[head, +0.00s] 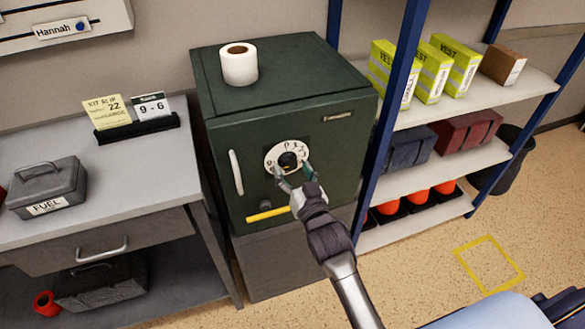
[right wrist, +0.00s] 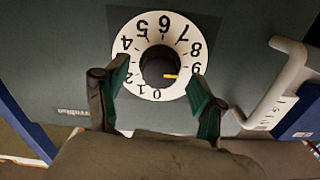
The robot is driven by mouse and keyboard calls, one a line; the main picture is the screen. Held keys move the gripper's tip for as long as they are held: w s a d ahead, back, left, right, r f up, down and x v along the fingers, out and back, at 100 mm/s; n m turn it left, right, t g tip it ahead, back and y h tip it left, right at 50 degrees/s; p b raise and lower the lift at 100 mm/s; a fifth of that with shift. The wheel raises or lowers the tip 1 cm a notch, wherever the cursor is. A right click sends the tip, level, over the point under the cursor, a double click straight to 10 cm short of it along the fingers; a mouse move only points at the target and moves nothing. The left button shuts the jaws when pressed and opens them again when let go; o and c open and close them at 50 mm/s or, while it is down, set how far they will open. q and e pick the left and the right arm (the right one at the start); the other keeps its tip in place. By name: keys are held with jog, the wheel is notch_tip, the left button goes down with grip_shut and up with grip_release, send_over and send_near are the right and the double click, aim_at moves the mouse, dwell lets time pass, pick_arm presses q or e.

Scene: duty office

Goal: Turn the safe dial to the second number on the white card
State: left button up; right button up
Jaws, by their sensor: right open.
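The dark green safe (head: 225,150) stands in the middle of the head view. Its white dial (head: 272,153) has black numbers and a dark centre knob (head: 288,160). My right gripper (head: 291,172) is open in front of the dial. In the right wrist view, the dial (right wrist: 150,25) appears upside down, with the knob (right wrist: 157,66) between my spread fingers; contact is unclear. The knob's yellow mark (right wrist: 170,76) points right, towards about the 9. The white card (head: 152,106) on the desk reads "9 - 6". My left gripper is not in view.
A pale handle (head: 236,172) and a yellow bar (head: 268,214) are on the safe's front. A paper roll (head: 239,64) stands on top. A yellow slip (head: 107,112) shares the card's black holder. Blue-posted shelves (head: 395,110) stand close on the right.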

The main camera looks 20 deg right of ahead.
jog(key=shift+w, duration=0.25)
jog(key=c, duration=1.1)
jog(key=shift+c, duration=0.2)
